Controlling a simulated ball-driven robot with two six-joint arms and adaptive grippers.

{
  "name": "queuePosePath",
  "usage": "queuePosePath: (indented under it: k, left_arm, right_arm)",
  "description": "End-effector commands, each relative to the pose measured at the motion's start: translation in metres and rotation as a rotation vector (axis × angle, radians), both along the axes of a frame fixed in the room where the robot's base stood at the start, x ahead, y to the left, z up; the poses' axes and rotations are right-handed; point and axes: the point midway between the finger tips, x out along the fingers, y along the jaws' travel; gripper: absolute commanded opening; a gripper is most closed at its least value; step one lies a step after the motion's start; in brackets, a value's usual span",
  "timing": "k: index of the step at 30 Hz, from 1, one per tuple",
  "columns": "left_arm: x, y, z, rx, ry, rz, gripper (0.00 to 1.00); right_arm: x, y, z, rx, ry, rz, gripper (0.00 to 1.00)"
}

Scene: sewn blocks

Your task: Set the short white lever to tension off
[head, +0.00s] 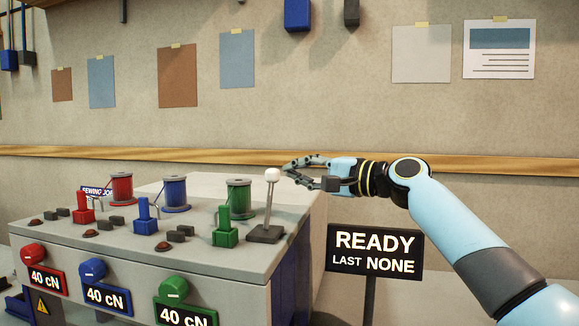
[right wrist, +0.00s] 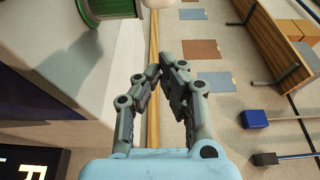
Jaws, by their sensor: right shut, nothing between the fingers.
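The short white lever (head: 272,175) has a white round knob on a thin grey shaft. It rises from a dark base at the right end of the machine's top and leans slightly right. My right gripper (head: 286,169) is just right of the knob, at about its height. Its fingers point left, and I cannot tell whether they touch the knob. In the right wrist view the fingertips (right wrist: 161,70) are together with nothing between them. A white rounded thing, apparently the knob (right wrist: 160,4), shows at the top edge there. My left gripper is not in view.
The grey machine top (head: 215,258) carries red, blue and green thread spools and upright coloured levers. The green lever (head: 224,228) stands left of the white one. A sign reading READY, LAST NONE (head: 375,250) stands at the right, below my right arm.

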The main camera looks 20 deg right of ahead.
Motion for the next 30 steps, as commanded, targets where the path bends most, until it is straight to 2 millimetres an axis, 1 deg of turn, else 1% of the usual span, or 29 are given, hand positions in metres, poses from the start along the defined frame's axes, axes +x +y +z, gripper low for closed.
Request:
queuePosePath:
  k: [1,2,3,6,10,14,24,30]
  left_arm:
    - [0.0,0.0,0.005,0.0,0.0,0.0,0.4]
    - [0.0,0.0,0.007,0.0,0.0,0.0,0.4]
    - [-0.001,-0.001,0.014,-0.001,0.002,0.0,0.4]
    - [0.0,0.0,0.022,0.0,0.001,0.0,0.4]
    - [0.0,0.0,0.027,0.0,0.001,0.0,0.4]
    - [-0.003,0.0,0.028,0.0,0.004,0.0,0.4]
    - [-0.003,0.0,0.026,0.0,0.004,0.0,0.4]
    - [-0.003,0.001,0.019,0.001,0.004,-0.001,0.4]
  right_arm:
    - [0.008,0.007,0.004,0.004,0.001,0.002,0.0]
    - [0.009,0.01,0.002,0.003,0.002,0.003,0.0]
    - [0.0,0.014,0.003,0.0,0.002,0.003,0.0]
    - [-0.013,0.021,0.003,-0.001,0.001,0.001,0.0]
    - [-0.022,0.027,0.002,-0.001,0.0,0.001,0.0]
    - [-0.025,0.029,0.0,-0.001,0.0,0.0,0.0]
    - [-0.025,0.029,-0.001,-0.002,-0.002,0.0,0.0]
    - [-0.028,0.031,0.001,-0.023,-0.033,0.0,0.0]
